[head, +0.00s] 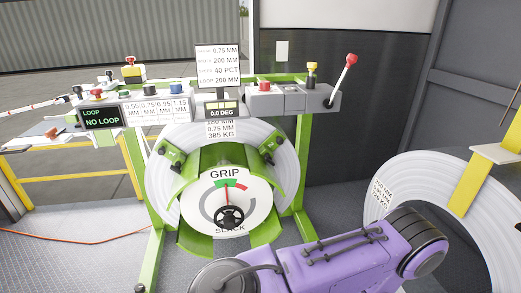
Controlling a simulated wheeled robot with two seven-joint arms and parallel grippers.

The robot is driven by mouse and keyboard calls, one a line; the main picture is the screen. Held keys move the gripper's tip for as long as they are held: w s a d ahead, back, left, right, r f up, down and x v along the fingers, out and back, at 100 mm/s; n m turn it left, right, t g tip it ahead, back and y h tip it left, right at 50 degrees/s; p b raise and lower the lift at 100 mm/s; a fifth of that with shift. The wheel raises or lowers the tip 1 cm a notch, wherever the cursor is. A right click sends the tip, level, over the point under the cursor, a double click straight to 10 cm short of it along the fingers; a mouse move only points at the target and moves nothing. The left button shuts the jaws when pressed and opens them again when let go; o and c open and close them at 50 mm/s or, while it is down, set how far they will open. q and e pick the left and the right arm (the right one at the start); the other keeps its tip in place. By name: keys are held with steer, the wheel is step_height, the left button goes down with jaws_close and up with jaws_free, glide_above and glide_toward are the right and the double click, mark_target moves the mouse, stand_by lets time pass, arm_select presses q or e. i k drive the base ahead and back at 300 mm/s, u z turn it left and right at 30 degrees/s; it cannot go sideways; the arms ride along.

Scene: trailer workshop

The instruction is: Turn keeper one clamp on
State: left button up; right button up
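A machine with a green frame (303,180) holds a coil of pale strip (290,178). Two green clamp-like parts with dark knobs sit on the coil's face, one at upper left (171,155) and one at upper right (271,148). No label shows which one is keeper one, and I cannot tell their on or off position. Between and below them is a round GRIP/SLACK dial (205,190) with a black handwheel (229,216); its red pointer stands near the top, at the green and red bands. Neither gripper is in view; my purple arm crosses the lower right.
A control panel (180,108) above the coil has coloured buttons, a "NO LOOP" display (101,118) and a red-knobbed lever (343,80). Another large coil (400,172) with a yellow upright (475,185) stands at right. An orange cable (70,240) lies on the floor at left.

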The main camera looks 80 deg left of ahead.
mark_target(176, 168)
steer(key=z, duration=0.6)
steer(key=k, duration=2.2)
steer(key=u, duration=1.8)
